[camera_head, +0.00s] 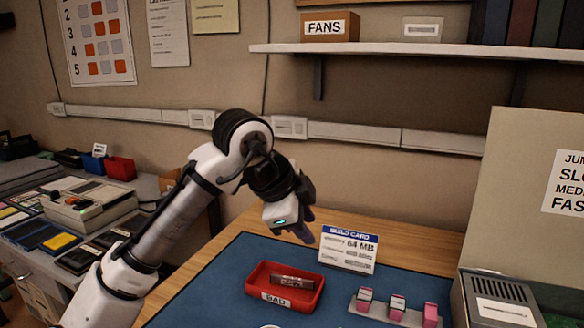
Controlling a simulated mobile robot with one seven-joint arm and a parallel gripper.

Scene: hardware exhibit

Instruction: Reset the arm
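My arm (173,222) rises from the lower left and bends at an elbow joint above the desk. My gripper (304,234) hangs from it over the back of the blue mat (215,300), pointing down and to the right. It is in the air, behind the red tray and just left of the build card. It is seen from the side and small, so I cannot tell whether the fingers are apart. No object shows in it.
A red tray (308,299) labelled BAD holds a dark reddish module (291,282). A build card (348,250) reading 64 MB stands behind. A grey holder (376,316) bears 3 pink-and-white pieces. A grey vented box (497,299) stands right. A shelf (400,50) overhangs the back.

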